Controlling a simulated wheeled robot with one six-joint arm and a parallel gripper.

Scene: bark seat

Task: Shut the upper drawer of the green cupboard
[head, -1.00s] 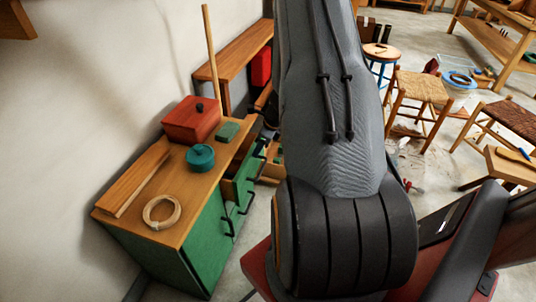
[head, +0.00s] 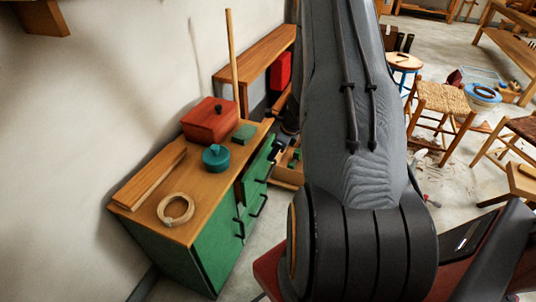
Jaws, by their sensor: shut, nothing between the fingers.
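The green cupboard (head: 212,248) stands against the wall on the left, with a wooden top. Its upper drawer (head: 257,163) shows a green front and a dark handle just under the right edge of the top. A narrow brown strip shows at the drawer's near end; how far out it stands is hard to tell. Below are green fronts with dark handles. My large grey arm fills the middle of the view, to the right of the cupboard.
On the cupboard top are a red box (head: 209,122), a teal pot (head: 215,158), a green block (head: 244,134), a coil (head: 163,212) and wooden boards (head: 150,181). A wooden crate (head: 289,166) lies beyond the cupboard. Stools (head: 444,98) stand at right.

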